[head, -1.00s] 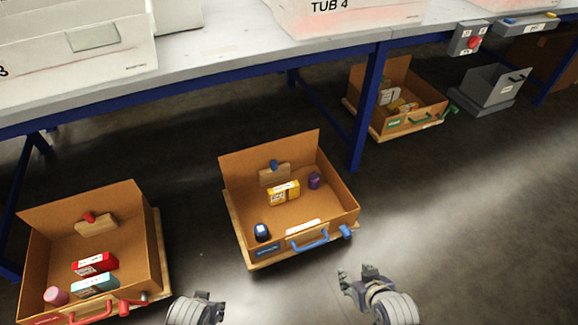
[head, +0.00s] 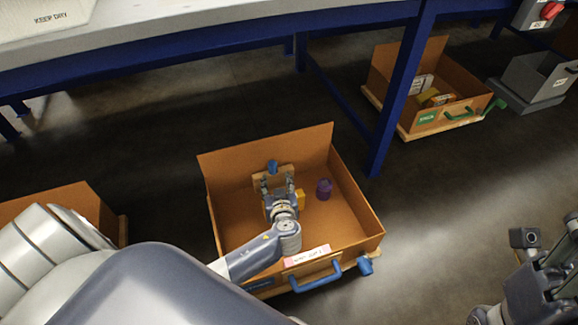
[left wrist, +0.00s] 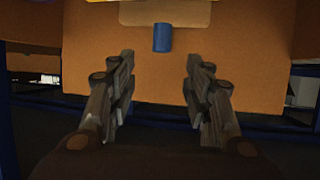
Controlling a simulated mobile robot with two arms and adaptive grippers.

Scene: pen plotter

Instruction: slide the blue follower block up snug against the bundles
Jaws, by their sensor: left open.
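The blue follower block is a tan wooden block (head: 287,171) with a blue knob (head: 273,167), near the back wall of the middle cardboard box (head: 350,215). My left gripper (head: 277,182) is open inside the box, just in front of the block. In the left wrist view, the blue knob (left wrist: 162,37) shows between and beyond the open fingers (left wrist: 160,62), with the wooden block (left wrist: 165,12) at the top. A yellow bundle (head: 300,199) is mostly hidden behind my gripper. My right gripper (head: 545,240) is partly visible at the right edge.
The box has a blue handle (head: 317,277) and a pink-and-white label (head: 307,256) at its front. A blue table leg (head: 396,100) stands behind it at right. A green-handled box (head: 425,105) and a grey bin (head: 535,78) stand farther back. Another box (head: 60,200) is at left.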

